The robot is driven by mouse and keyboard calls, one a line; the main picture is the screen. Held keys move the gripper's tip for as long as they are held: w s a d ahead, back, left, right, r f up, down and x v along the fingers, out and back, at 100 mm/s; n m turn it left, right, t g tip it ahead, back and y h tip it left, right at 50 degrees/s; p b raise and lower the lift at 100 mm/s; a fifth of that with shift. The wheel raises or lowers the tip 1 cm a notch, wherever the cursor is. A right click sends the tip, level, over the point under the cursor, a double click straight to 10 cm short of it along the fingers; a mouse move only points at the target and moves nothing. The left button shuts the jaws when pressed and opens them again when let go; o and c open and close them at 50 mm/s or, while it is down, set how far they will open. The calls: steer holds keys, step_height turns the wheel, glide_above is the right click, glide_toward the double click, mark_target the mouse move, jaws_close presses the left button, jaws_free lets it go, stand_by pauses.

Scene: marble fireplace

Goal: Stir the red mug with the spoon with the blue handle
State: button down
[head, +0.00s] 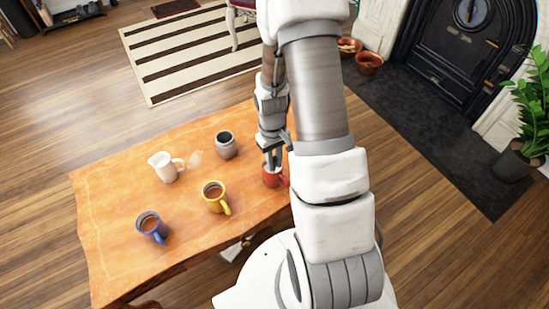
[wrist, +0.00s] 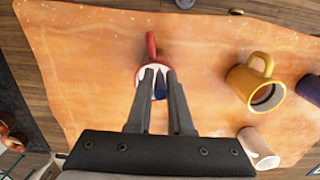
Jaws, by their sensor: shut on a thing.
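The red mug (head: 271,179) stands at the right edge of the wooden table, partly covered by my arm. In the wrist view the red mug (wrist: 151,43) shows its handle pointing up, and my fingers cover most of its opening. My gripper (head: 272,152) points down over the mug. In the wrist view my gripper (wrist: 159,72) is shut on the spoon's blue handle (wrist: 160,86), which shows between the fingers above the mug opening. The spoon's bowl is hidden, so its depth in the mug cannot be told.
A yellow mug (head: 214,196) and a blue mug (head: 151,226), both with brown liquid, stand left of the red mug. A grey jar (head: 226,145) and a white pitcher (head: 164,167) stand farther back on the table (head: 110,185). The table's left end is clear.

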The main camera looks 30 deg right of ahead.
steer(key=shift+w+d, duration=0.15)
steer(key=shift+w, duration=0.15)
steer(key=shift+r+p, duration=3.6)
steer(key=shift+r, duration=0.95)
step_height(320, 180, up, 4)
steer(key=p, duration=0.3)
